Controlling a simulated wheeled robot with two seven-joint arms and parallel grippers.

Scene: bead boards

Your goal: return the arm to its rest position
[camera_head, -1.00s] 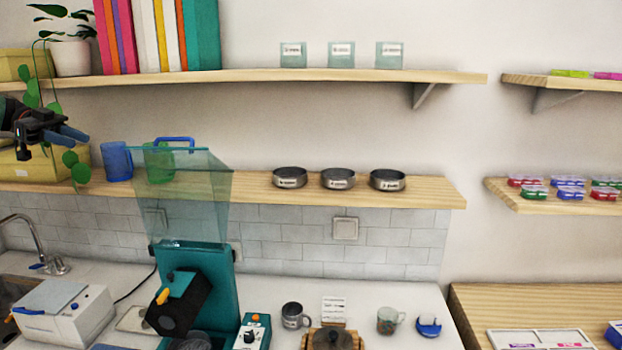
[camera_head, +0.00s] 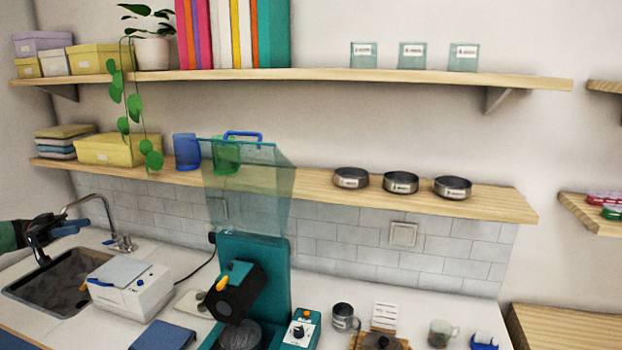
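My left gripper (camera_head: 68,229) is at the left edge, with a black body and blue fingers pointing right. It shows in front of the sink (camera_head: 62,285) and tap (camera_head: 110,225), below the lower shelf. No object can be made out in it. The gap between its fingers is too small and side-on to judge. My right gripper is not in view.
A white box-shaped machine (camera_head: 130,287) stands right of the sink. A teal machine with a clear hopper (camera_head: 250,190) rises past the lower shelf (camera_head: 320,190). Mugs (camera_head: 343,316) stand on the counter. Boxes (camera_head: 105,150) and metal bowls (camera_head: 401,183) line the shelf.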

